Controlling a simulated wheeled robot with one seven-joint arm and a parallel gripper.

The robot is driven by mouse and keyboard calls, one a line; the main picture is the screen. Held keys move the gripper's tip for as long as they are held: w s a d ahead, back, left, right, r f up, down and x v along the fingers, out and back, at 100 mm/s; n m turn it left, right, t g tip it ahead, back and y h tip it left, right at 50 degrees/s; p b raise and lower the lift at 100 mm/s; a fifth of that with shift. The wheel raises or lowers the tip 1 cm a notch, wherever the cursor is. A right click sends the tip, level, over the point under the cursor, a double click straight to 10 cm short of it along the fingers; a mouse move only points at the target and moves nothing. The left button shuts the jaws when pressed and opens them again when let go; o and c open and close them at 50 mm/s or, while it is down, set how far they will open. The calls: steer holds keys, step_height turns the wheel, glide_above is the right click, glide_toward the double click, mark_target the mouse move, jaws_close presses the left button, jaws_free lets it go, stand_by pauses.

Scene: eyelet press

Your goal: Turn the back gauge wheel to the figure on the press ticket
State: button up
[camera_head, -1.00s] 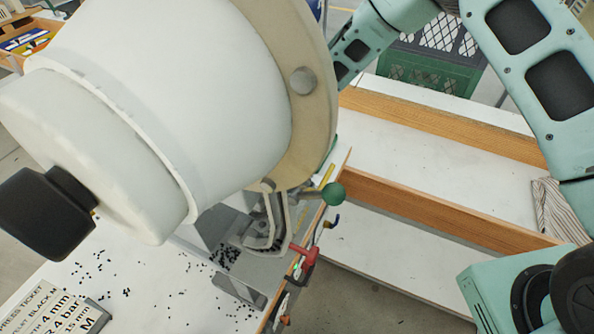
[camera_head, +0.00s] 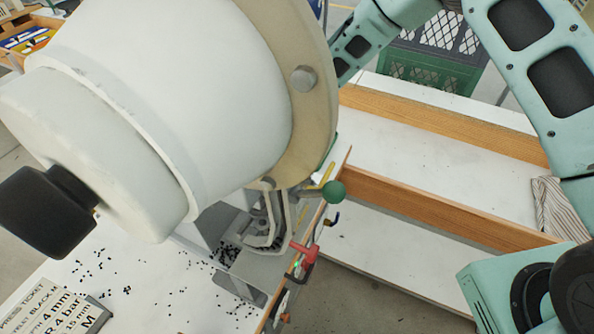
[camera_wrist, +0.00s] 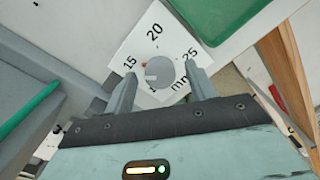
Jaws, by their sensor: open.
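In the wrist view a white dial plate (camera_wrist: 133,43) carries the figures 15, 20 and 25 and the letters mm. The grey round back gauge wheel (camera_wrist: 160,69) sits in its middle, with a pale mark at its lower left. My gripper (camera_wrist: 159,78) is open, its two fingers reaching toward either side of the wheel; I cannot tell whether they touch it. The press ticket (camera_head: 45,312) lies at the bottom left of the head view, cut by the frame edge. The wheel and gripper are hidden in the head view.
The press's large cream drum (camera_head: 190,90) with a black knob (camera_head: 45,212) fills the head view's left. A green ball handle (camera_head: 334,192) and red clamp (camera_head: 305,253) stand at the bench edge. Small black eyelets lie scattered. A striped cloth (camera_head: 555,208) lies at right.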

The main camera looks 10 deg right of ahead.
step_height(320, 180, up, 7)
steer(key=shift+r+b, duration=0.1)
steer(key=shift+b, duration=0.65)
